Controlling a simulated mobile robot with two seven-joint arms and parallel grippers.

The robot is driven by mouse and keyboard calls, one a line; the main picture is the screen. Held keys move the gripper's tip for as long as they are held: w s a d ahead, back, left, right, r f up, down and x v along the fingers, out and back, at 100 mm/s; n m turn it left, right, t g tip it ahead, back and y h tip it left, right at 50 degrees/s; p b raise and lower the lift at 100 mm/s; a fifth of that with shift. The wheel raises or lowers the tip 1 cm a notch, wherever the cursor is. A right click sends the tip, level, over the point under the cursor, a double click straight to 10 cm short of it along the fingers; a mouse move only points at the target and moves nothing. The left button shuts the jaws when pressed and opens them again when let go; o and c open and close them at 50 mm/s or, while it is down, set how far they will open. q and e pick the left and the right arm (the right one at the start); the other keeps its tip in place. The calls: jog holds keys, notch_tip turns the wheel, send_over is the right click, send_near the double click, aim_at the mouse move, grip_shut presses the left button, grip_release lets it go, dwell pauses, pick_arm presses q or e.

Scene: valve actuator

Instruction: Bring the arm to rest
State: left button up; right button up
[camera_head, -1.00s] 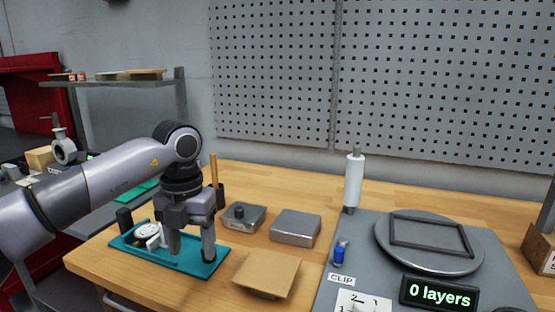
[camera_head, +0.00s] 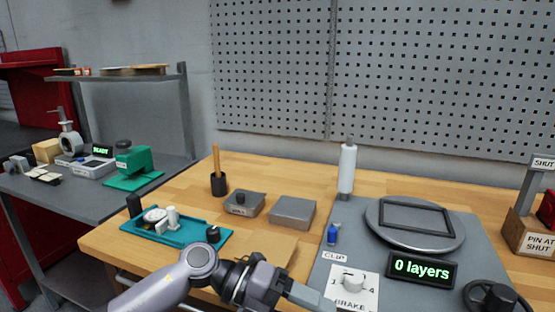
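My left arm comes in at the bottom of the head view, low over the front of the wooden bench. Its gripper (camera_head: 312,297) points right, near the front edge of the grey mat and left of the brake dial. Only part of the fingers shows, and I cannot tell whether they are apart. I see nothing held in it. My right gripper is not in view. The teal tray (camera_head: 190,240) lies clear of the gripper, with a round white gauge (camera_head: 155,216) and a black knob (camera_head: 213,234) on it.
A handwheel (camera_head: 495,297) is front right. Two grey boxes stand mid-bench. The brown sheet is mostly hidden behind my arm.

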pick_arm(q)
jog(key=w+a+f+n+t+y+p, duration=0.1)
jog(key=a+f+n+t, duration=0.3)
jog(key=n+t, duration=0.75)
jog(key=w+a+f+n+t+p, duration=0.1)
jog(key=a+n+t, duration=0.65)
jog(key=n, duration=0.65)
jog(key=s+a+f+n+g+y, duration=0.2)
jog(key=s+a+f+n+y, duration=0.3)
jog(key=f, duration=0.4)
jog(key=s+a+f+n+g+y, duration=0.2)
jog(key=s+a+f+n+y, duration=0.3)
jog(key=s+a+f, duration=0.3)
jog(key=shift+s+a+f+g+y, duration=0.3)
jog(key=shift+s+f, duration=0.65)
jog(key=shift+s, duration=0.25)
